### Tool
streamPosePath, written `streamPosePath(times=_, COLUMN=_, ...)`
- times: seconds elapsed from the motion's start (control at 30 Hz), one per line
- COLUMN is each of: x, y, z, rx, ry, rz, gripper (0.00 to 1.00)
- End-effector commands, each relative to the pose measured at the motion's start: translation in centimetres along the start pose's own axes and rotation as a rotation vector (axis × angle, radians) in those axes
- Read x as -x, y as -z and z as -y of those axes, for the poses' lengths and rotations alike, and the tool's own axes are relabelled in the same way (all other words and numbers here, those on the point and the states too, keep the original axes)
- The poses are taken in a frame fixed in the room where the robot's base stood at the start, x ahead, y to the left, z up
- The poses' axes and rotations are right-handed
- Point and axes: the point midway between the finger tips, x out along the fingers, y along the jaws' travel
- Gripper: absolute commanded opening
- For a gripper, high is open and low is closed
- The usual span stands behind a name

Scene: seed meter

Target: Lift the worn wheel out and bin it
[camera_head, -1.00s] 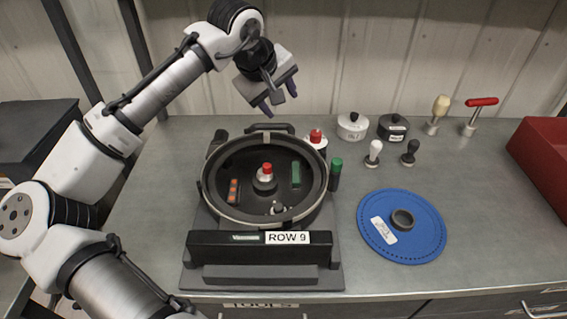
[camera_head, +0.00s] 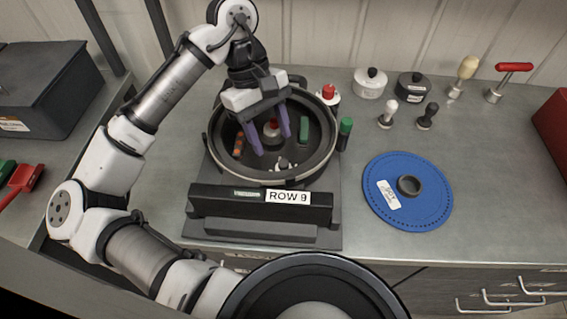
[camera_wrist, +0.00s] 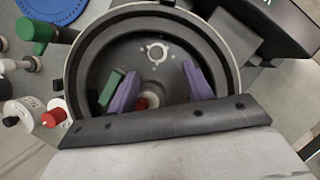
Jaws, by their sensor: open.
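The round dark meter housing (camera_head: 330,160) is open on its stand marked ROW 9. A small pale lobed wheel-like piece (camera_head: 283,163) lies on its floor at the near side; it also shows in the wrist view (camera_wrist: 157,53). I cannot tell whether it is the worn wheel. A red-topped hub (camera_head: 271,127) stands mid-housing, partly behind the fingers. A green block (camera_head: 304,128) and an orange-spotted block (camera_head: 238,144) flank it. My gripper (camera_head: 272,144) is open and empty over the housing, purple fingers pointing down; it shows in the wrist view (camera_wrist: 160,85).
A blue disc (camera_head: 435,170) with a tag and a grey ring (camera_head: 409,186) lies at right. A red-capped bottle (camera_head: 328,95) and a green-capped one (camera_head: 344,133) stand close beside the housing. Pots and handled tools are behind. A red bin (camera_head: 554,120) is far right, a grey box (camera_head: 50,90) left.

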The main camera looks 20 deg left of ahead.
Motion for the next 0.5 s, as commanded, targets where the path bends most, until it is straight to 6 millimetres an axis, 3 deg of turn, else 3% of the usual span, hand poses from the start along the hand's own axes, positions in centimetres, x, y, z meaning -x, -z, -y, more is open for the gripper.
streamPosePath(times=0.27, x=-1.7, y=-0.4, z=-0.1, rx=-0.002, ry=-0.002, rz=0.002, gripper=0.50)
streamPosePath(times=0.5, x=-5.1, y=-0.8, z=-0.3, rx=0.001, ry=-0.001, rz=0.001, gripper=0.50)
